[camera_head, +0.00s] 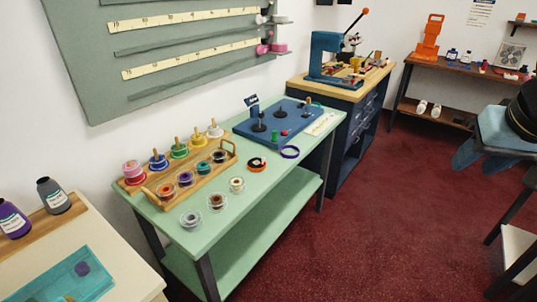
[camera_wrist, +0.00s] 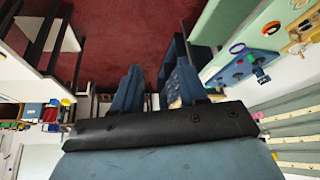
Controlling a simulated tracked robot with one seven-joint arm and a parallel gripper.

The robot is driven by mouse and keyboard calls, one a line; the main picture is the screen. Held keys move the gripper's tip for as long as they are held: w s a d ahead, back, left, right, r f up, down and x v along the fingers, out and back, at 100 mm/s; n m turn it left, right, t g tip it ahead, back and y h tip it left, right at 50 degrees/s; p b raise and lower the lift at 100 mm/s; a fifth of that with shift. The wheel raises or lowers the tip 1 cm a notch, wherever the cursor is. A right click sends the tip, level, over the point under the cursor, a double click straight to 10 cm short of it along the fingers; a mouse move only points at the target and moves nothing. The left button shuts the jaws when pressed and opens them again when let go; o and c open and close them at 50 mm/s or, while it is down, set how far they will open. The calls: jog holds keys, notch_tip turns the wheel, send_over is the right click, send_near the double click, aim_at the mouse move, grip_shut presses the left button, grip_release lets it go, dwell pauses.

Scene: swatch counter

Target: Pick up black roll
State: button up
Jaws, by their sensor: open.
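A black roll with an orange centre (camera_head: 257,163) lies flat on the green counter (camera_head: 210,233), in front of the wooden tray. It also shows small at the upper right of the wrist view (camera_wrist: 270,28). My gripper (camera_wrist: 158,80) has two blue fingers spread apart with nothing between them. It is over the red floor, well away from the counter and not touching the roll.
A wooden tray (camera_head: 151,199) of several coloured rolls stands behind the roll. A blue board (camera_head: 290,115) with black knobs is behind. Red floor (camera_head: 380,220) lies open in front.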

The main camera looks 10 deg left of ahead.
jog(key=shift+w+a, duration=0.15)
jog(key=shift+w, duration=0.05)
